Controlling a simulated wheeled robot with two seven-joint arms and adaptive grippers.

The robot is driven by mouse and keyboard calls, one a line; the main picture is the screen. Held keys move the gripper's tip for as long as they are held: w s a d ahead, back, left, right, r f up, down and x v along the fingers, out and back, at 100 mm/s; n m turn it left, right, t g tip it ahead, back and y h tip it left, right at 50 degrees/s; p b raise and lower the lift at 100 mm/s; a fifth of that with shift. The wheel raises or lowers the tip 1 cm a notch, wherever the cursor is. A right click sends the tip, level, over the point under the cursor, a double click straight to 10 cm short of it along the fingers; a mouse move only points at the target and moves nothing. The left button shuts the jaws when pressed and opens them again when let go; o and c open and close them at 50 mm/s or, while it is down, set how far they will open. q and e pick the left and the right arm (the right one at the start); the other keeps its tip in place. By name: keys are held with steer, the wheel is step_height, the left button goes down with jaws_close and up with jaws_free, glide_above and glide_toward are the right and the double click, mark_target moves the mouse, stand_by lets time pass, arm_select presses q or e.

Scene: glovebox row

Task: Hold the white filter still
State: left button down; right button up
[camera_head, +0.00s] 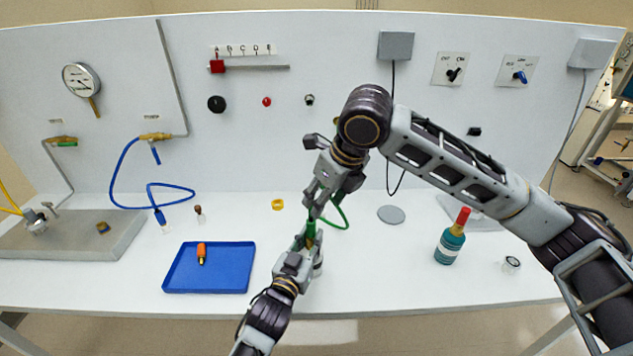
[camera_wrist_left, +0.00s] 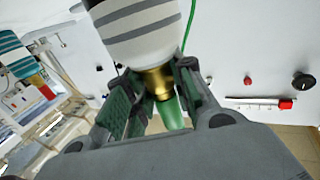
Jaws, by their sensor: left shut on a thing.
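The white filter, with grey bands and a brass neck, fills the top of the left wrist view (camera_wrist_left: 145,32). In the head view only a pale strip of it (camera_head: 318,268) shows beside my left gripper (camera_head: 306,240). My left gripper is shut at the filter's brass neck, with a finger on either side in the wrist view (camera_wrist_left: 155,88). A green fitting (camera_wrist_left: 170,112) meets the neck. My right gripper (camera_head: 314,208) hangs just above the left one, close to the green fitting; its fingertips are too small and overlapped to read. A green hose (camera_head: 343,218) loops beside it.
A blue tray (camera_head: 208,289) with an orange-handled tool (camera_head: 201,253) lies to the left. A teal bottle with a red cap (camera_head: 453,238) and a small clear jar (camera_head: 511,265) stand to the right. A yellow ring (camera_head: 278,204) and a grey disc (camera_head: 391,214) lie behind.

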arm_select(q)
steer(key=c, duration=1.1)
jaws_free()
steer(key=shift+f, duration=0.1)
steer(key=shift+c, duration=0.2)
steer(key=shift+s, duration=0.1)
steer(key=v, duration=1.1)
steer(key=shift+s+a, duration=0.2)
steer(key=shift+s, duration=0.1)
steer(key=shift+s+f, duration=0.1)
